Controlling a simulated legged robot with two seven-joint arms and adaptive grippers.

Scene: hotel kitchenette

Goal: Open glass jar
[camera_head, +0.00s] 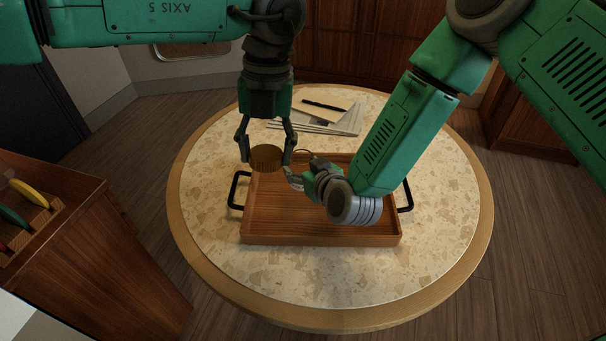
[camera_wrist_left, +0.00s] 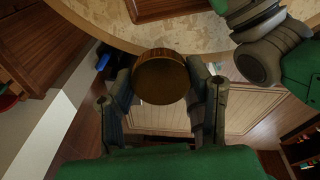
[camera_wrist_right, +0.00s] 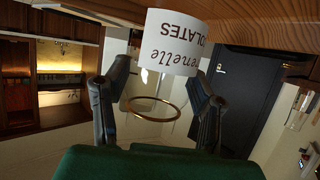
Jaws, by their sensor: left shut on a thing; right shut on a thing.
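My left gripper (camera_head: 266,148) is shut on a round, ribbed, gold-brown lid (camera_head: 265,160). The lid also shows between the fingers in the left wrist view (camera_wrist_left: 161,80). My right gripper (camera_wrist_right: 156,88) is shut on the clear glass jar, which has a white label (camera_wrist_right: 178,42) with dark lettering. The jar's gold rim ring (camera_wrist_right: 153,109) is uncovered. The rim also shows in the head view (camera_head: 304,152), just right of the lid and apart from it. My right gripper and arm hide most of the jar in the head view.
A wooden tray (camera_head: 275,228) with black handles lies under both grippers on a round speckled table (camera_head: 300,275). Papers with a dark pen (camera_head: 320,106) lie behind it. A wooden cabinet (camera_head: 85,240) stands at the left. The table's front is clear.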

